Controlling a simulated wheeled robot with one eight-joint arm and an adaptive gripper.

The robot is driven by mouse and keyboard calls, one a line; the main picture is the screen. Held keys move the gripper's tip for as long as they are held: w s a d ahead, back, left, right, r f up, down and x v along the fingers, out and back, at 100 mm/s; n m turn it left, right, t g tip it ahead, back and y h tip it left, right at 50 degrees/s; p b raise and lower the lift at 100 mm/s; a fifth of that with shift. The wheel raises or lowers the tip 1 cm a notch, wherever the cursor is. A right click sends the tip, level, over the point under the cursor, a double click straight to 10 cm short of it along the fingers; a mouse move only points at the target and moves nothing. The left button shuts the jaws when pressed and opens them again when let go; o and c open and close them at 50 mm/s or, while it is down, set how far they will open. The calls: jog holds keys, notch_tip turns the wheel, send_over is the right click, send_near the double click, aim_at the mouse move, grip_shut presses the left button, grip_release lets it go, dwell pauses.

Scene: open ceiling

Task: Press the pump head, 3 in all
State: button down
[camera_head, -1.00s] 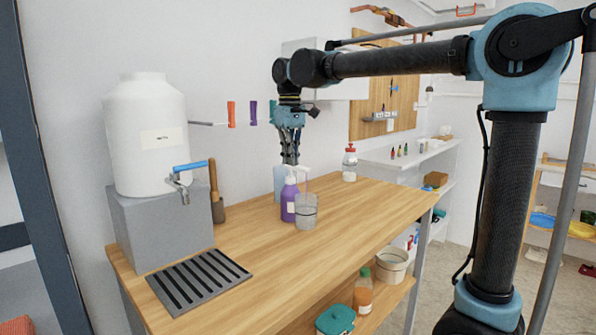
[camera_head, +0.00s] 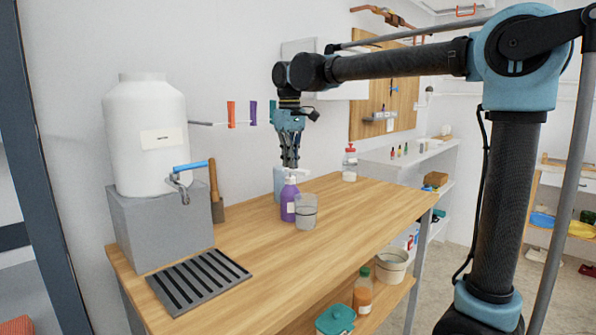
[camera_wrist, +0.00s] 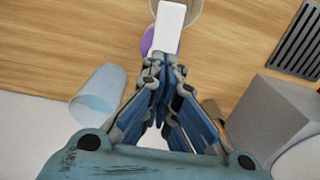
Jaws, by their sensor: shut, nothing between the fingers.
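A purple pump bottle (camera_head: 288,207) with a white pump head (camera_head: 297,172) stands upright on the wooden bench. My gripper (camera_head: 290,166) points down with its fingers together, right above the bottle's top. In the wrist view the white pump head (camera_wrist: 170,28) shows just beyond my fingertips (camera_wrist: 161,64), which overlap its near end. The purple body (camera_wrist: 146,42) mostly hides under it. I cannot tell for sure whether the fingertips touch the head. Nothing is held between them.
A clear cup (camera_head: 306,213) stands close in front of the bottle; a pale blue cup (camera_head: 280,184) is behind it. A red-topped bottle (camera_head: 349,164) stands farther back. A white dispenser (camera_head: 146,135) on a grey block and a black grate (camera_head: 199,281) are left. The bench's right side is clear.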

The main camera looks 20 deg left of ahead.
jog(key=shift+r, duration=1.5)
jog(key=shift+f, duration=0.15)
jog(key=shift+f, duration=0.7)
jog(key=shift+f, duration=0.95)
jog(key=shift+r, duration=1.8)
jog(key=shift+f, duration=0.35)
